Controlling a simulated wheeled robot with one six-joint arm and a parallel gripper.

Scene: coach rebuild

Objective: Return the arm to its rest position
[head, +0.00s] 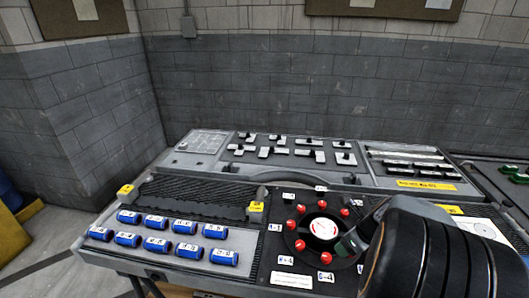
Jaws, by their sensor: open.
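My black ribbed arm (425,255) fills the lower right corner of the head view, close to the camera. A grey part at its left side, which looks like part of my gripper (352,243), shows over the right edge of the round dial with red knobs. The jaws are open, and I see nothing held in them. Most of the gripper is hidden behind the arm.
A bench panel holds several blue labelled cylinders (157,244) at left and a round dial (323,229) ringed by red knobs (325,258). Behind are small black-handled parts (279,139) and a rail rack (410,165). A grey block wall (300,80) stands behind.

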